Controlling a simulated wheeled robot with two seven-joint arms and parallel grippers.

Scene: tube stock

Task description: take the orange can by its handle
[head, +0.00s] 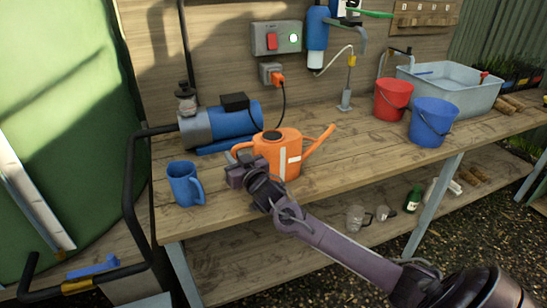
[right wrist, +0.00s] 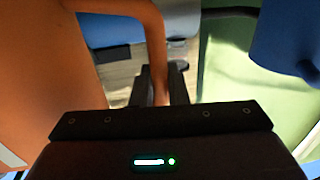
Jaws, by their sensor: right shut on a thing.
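The orange can (head: 279,154) is a watering can standing on the wooden workbench, with its spout pointing right and its handle on the left side. My right gripper (head: 236,174) is at the can's left side, at the handle. In the right wrist view the orange handle (right wrist: 154,40) runs down between the fingers of the gripper (right wrist: 158,85), which is shut on it. The can's body (right wrist: 40,60) fills the left of that view. My left gripper is not in view.
A blue mug (head: 183,184) stands just left of my right gripper. A blue pump (head: 225,125) sits behind the can. Red (head: 392,100) and blue (head: 432,122) buckets and a grey basin (head: 452,85) stand to the right. Bench space right of the can is clear.

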